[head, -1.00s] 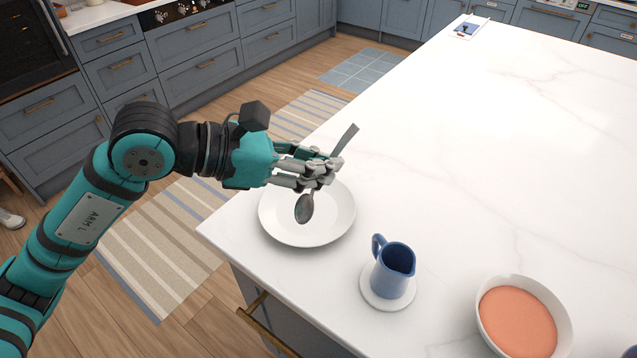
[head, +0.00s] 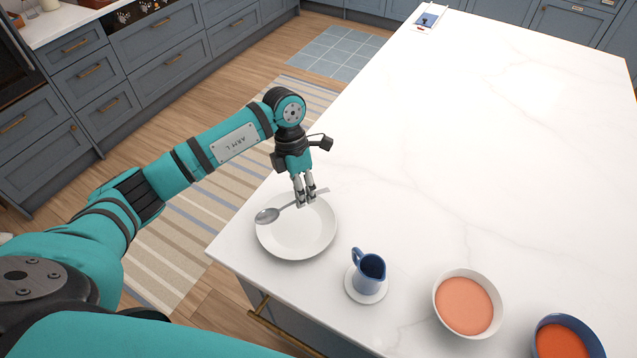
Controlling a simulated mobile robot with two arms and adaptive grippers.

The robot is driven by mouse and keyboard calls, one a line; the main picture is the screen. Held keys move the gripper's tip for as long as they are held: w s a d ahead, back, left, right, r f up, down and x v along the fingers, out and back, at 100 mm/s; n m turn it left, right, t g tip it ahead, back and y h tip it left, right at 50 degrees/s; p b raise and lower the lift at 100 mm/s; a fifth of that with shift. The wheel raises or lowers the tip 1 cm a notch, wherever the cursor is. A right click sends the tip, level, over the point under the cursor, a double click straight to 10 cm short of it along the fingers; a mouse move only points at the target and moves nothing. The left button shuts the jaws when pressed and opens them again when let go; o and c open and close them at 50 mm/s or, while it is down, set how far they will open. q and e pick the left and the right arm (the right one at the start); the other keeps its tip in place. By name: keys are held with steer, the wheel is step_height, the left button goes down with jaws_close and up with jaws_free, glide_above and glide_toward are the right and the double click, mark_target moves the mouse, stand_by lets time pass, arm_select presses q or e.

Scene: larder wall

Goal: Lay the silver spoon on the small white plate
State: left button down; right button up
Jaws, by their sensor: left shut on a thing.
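The silver spoon (head: 268,215) is held by my left gripper (head: 305,200), which points down and is shut on its handle. The spoon's bowl is to the left and the handle end sticks out to the right of the fingers. The small white plate (head: 297,243) lies on the white counter, right below the spoon and gripper. The spoon shows over the plate's far left part; I cannot tell whether it touches the plate. My right gripper is not in view.
A blue jug (head: 369,270) stands on a small white saucer (head: 366,292) right of the plate. A white bowl (head: 440,310) of orange food and a blue bowl (head: 540,335) are at the front right. The counter (head: 480,150) beyond is mostly clear.

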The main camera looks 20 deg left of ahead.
mark_target(307, 223)
arm_select(q)
steer(key=shift+d+f+b, duration=0.1)
steer(key=shift+f+b, duration=0.3)
steer(key=shift+f, duration=0.35)
step_height(307, 223, down, 3)
steer(key=shift+r+b, duration=0.2)
steer(key=shift+b, duration=0.6)
steer(key=shift+f+b, duration=0.3)
steer(key=shift+f, duration=0.2)
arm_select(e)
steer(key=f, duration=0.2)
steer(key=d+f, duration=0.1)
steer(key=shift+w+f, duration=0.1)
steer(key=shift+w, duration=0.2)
arm_select(q)
steer(key=shift+f+b, duration=1.1)
steer(key=shift+f, duration=0.1)
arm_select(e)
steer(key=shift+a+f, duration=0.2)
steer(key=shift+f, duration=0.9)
arm_select(q)
steer(key=c, duration=1.4)
jaws_free()
steer(key=shift+r, duration=0.1)
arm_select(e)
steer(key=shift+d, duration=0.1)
